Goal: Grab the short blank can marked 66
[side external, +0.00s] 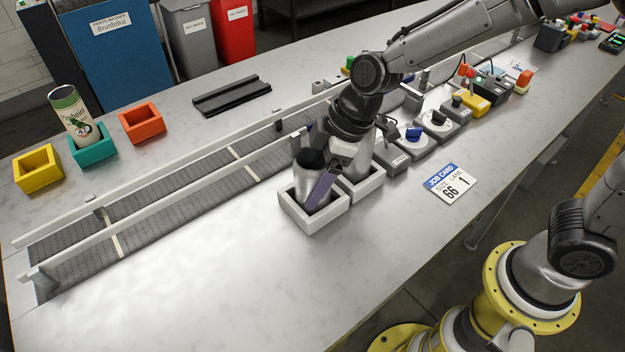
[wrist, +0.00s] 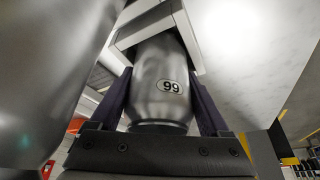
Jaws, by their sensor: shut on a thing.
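The short blank can (side external: 308,184) is bare metal with a dark open top. It stands in the left white tray (side external: 315,224). In the wrist view the can (wrist: 158,65) bears an oval label that reads as an upside-down 66. My gripper (side external: 317,193) comes in tilted from the right and is shut on this can. One purple finger crosses the can's near side. In the wrist view both fingers of my gripper (wrist: 160,100) flank it. The can's base is hidden in the tray.
A second white tray (side external: 367,190) adjoins on the right, its metal can mostly hidden by my gripper. A railed conveyor (side external: 190,183) runs behind. A job card (side external: 450,182) reads size 66, lane 1. Yellow, teal and orange bins stand left. The front-left table is clear.

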